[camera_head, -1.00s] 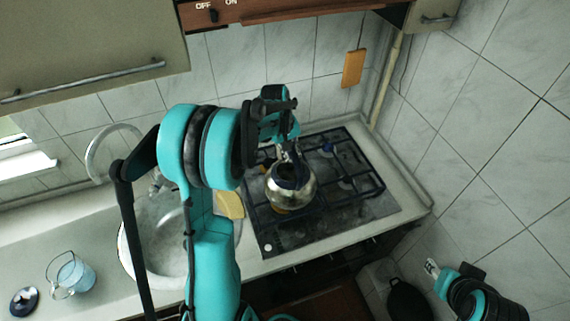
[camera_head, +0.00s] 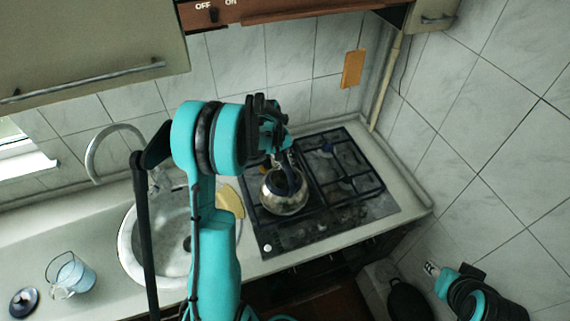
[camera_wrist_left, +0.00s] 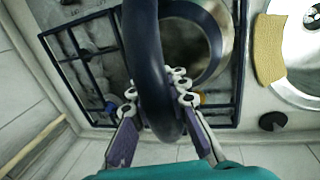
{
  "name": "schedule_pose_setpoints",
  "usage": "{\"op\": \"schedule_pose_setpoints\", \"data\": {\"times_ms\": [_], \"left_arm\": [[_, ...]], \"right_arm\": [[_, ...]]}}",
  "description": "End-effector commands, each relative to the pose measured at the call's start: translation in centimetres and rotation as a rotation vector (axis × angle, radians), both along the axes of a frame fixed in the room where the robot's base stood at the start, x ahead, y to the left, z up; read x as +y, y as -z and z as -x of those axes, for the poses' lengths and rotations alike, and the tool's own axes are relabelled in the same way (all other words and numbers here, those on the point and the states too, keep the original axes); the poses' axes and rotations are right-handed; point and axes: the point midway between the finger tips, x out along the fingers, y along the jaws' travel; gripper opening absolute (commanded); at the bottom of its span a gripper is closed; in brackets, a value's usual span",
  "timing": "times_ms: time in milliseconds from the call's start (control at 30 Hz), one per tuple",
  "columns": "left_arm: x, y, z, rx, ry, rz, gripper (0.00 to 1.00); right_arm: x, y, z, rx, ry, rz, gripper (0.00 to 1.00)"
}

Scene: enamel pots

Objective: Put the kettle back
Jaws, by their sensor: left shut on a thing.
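The kettle (camera_head: 284,200) is a round shiny metal pot with a dark blue arched handle. It is over the left part of the gas stove (camera_head: 350,215); I cannot tell whether it touches the grate. My left gripper (camera_head: 287,160) is shut on the kettle's handle. In the left wrist view the gripper's fingers (camera_wrist_left: 158,95) close around the handle (camera_wrist_left: 148,45), and the kettle's open top (camera_wrist_left: 190,45) shows without a lid. My right gripper (camera_head: 432,268) is at the lower right, away from the stove; its fingers are too small to read.
A sink (camera_head: 130,250) with a tap (camera_head: 98,150) lies left of the stove, with a yellow sponge (camera_head: 230,201) between them. A glass jug (camera_head: 75,275) and a dark lid (camera_head: 24,301) stand on the left counter. The stove's right side is clear.

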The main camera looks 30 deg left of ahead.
Motion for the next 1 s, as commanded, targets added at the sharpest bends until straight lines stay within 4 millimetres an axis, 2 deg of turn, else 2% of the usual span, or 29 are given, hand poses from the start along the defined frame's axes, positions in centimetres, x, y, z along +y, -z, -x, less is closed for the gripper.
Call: {"op": "schedule_pose_setpoints", "data": {"times_ms": [233,267,300,333,367,633,767,867,1000], "left_arm": [[0.0,0.7,0.0,0.0,0.0,0.0,0.0],[0.0,0.8,0.0,0.0,0.0,0.0,0.15],[0.0,0.7,0.0,0.0,0.0,0.0,0.26],[0.0,0.7,0.0,0.0,0.0,0.0,0.34],[0.0,0.7,0.0,0.0,0.0,0.0,0.37],[0.0,0.6,0.0,0.0,0.0,0.0,0.37],[0.0,0.0,0.0,0.0,0.0,0.0,0.37],[0.2,-1.3,0.1,0.0,-0.001,-0.001,0.37],[0.7,-4.4,0.6,0.0,-0.001,0.0,0.37]], "right_arm": [[0.0,0.8,0.0,0.0,0.0,0.0,0.4],[0.0,0.8,0.0,0.0,0.0,0.0,0.4],[0.0,0.8,0.0,0.0,0.0,0.0,0.4],[0.0,0.7,0.0,0.0,0.0,0.0,0.4],[0.0,0.7,0.0,0.0,0.0,0.0,0.4],[0.0,0.7,0.0,0.0,0.0,0.0,0.4],[0.0,0.0,0.0,0.0,0.0,0.0,0.4],[0.0,-0.4,0.0,0.0,0.0,0.0,0.4],[0.0,-0.4,0.0,0.0,0.0,0.0,0.4]]}}
